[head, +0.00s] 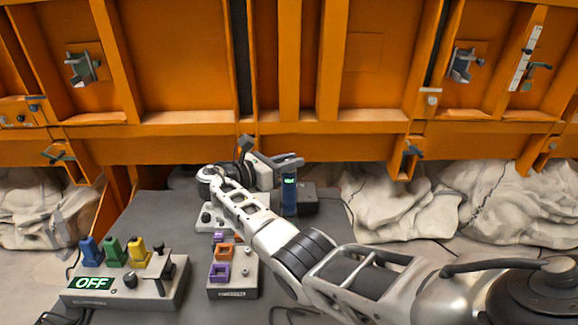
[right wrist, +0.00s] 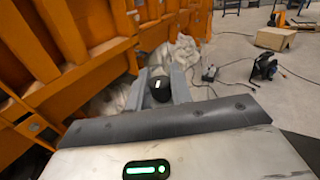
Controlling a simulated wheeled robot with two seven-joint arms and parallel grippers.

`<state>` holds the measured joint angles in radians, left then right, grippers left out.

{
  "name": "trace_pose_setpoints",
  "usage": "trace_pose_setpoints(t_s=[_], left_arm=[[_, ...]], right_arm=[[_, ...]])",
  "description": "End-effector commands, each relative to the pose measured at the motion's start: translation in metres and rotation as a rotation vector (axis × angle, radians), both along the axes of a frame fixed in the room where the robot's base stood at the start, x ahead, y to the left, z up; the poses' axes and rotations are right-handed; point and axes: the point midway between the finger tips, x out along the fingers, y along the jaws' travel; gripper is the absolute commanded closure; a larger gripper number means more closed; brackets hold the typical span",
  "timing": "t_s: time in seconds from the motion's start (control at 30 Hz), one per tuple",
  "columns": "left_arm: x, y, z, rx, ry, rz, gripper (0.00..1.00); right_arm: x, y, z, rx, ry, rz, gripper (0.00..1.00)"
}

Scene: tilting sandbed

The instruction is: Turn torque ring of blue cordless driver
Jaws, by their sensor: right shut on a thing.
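The blue cordless driver (head: 289,200) stands upright at the front of a dark block, with a small green light near its top. My right gripper (head: 287,162) reaches over it from the left, its fingers at the driver's upper end. In the right wrist view, the fingers close on a dark round part with a white mark, apparently the torque ring (right wrist: 161,88). The fingers hide most of the ring in the head view. My left gripper is not in view.
The dark block (head: 311,199) is beside the driver. A grey box with blue, green and yellow parts and an OFF display (head: 92,283) stands front left. A box with purple and orange sockets (head: 232,284) lies under my arm. Orange framework (head: 190,148) rises behind.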

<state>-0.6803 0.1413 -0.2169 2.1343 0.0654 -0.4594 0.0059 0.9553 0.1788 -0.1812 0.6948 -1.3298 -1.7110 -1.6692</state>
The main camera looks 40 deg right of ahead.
Motion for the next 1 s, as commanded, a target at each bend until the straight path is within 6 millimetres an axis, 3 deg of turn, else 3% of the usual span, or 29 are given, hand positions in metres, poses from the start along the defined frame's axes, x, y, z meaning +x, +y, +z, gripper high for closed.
trace_pose_setpoints(t_s=[0.37,0.4,0.47,0.77,1.0], left_arm=[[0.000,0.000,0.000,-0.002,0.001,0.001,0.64],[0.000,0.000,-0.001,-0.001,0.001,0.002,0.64],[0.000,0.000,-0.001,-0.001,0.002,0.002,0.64],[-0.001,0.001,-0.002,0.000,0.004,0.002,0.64],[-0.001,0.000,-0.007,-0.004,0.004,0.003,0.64]], right_arm=[[-0.001,0.000,-0.001,0.002,0.004,-0.005,1.00],[-0.001,0.000,-0.001,0.002,0.004,-0.005,0.70],[-0.001,0.000,-0.001,0.002,0.003,-0.005,0.58],[0.000,0.001,-0.001,0.001,0.001,-0.003,0.58],[0.006,0.032,-0.002,0.003,0.000,0.000,0.58]])
